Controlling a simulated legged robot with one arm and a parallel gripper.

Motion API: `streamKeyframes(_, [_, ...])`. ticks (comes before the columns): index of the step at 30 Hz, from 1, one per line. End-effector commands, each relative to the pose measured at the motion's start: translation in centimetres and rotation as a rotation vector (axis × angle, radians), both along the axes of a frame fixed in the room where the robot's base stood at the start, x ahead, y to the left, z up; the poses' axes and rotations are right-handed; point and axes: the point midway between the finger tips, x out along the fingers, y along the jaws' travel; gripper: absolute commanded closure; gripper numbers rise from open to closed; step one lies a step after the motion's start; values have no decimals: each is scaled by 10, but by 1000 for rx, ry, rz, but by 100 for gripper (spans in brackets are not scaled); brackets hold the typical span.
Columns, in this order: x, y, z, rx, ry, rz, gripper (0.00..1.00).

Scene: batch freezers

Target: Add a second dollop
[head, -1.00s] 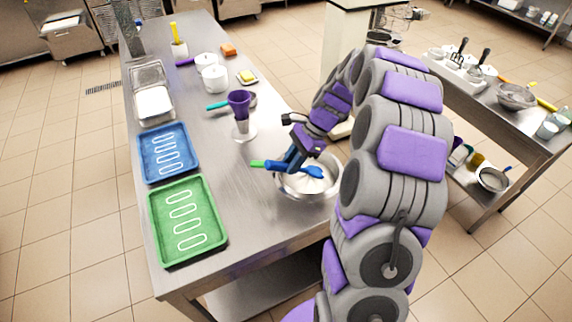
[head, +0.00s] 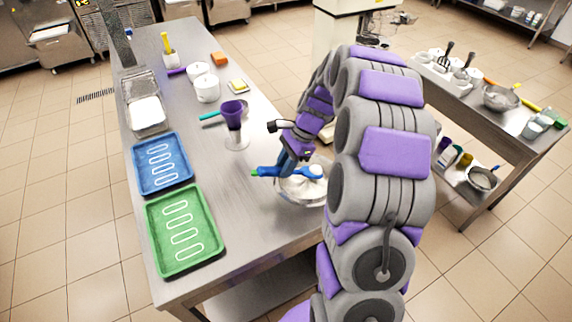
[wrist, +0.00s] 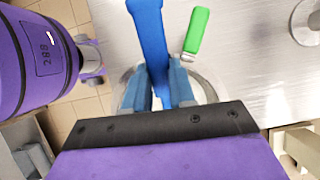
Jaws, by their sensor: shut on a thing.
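My gripper (head: 290,163) is shut on the handle of a blue spatula, which also shows in the wrist view (wrist: 148,30) between the two fingers (wrist: 158,92). The spatula's blue head (head: 315,171) is over the steel bowl (head: 300,203), above or in the white cream there; I cannot tell if it touches. The bowl is largely hidden under the gripper in the wrist view. A green handle (wrist: 197,30) lies by the bowl's rim, beside the spatula. A purple piping bag (head: 233,114) stands open-end up in a clear holder (head: 237,139), left of and beyond the bowl.
A green tray (head: 160,236) and a blue tray (head: 142,172) with piped white outlines lie along the table's left edge. The middle steel tabletop is clear.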

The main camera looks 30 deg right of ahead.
Motion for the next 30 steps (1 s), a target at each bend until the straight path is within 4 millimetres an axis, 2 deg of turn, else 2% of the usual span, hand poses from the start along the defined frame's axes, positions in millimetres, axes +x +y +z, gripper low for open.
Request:
streamKeyframes(18, [0,11,40,-7,1,1,100])
streamKeyframes(30, [0,33,38,-195,7,5,100])
